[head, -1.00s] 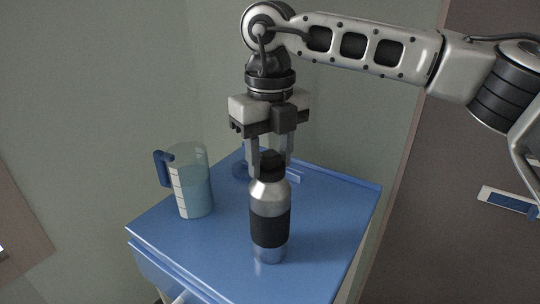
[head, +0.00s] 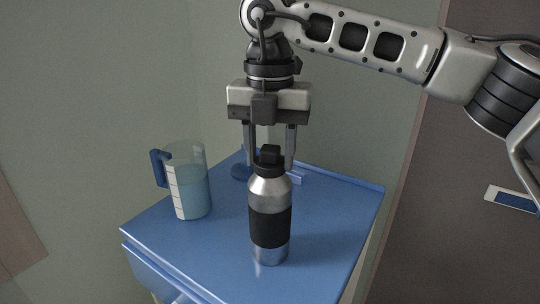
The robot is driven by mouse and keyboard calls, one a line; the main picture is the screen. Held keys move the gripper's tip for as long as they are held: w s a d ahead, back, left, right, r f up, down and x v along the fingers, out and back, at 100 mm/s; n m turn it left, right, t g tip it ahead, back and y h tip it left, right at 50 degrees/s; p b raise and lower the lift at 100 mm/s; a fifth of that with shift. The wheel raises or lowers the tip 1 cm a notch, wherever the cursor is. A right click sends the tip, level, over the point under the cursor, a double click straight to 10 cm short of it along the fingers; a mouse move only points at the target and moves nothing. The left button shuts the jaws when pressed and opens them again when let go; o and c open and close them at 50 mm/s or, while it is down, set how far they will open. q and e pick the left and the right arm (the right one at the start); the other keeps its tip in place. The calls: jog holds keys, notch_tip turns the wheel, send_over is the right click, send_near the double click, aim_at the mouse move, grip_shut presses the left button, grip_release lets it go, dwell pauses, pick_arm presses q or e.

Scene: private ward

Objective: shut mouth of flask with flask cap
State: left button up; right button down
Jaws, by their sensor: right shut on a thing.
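A steel flask (head: 269,188) with a black band stands upright on the blue cabinet top. The black flask cap (head: 270,157) sits at the flask's mouth, in line with it; whether it is fully seated I cannot tell. My right gripper (head: 271,160) points straight down over the flask, its fingers on either side of the cap, shut on it. The exact finger contact is hard to make out. My left gripper is not in view.
A clear measuring jug (head: 192,190) with a blue handle and bluish liquid stands left of the flask. The cabinet top (head: 325,215) is free at right, with a raised back edge.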

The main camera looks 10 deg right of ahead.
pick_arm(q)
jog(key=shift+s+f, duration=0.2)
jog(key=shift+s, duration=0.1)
pick_arm(e)
jog(key=shift+f, duration=0.1)
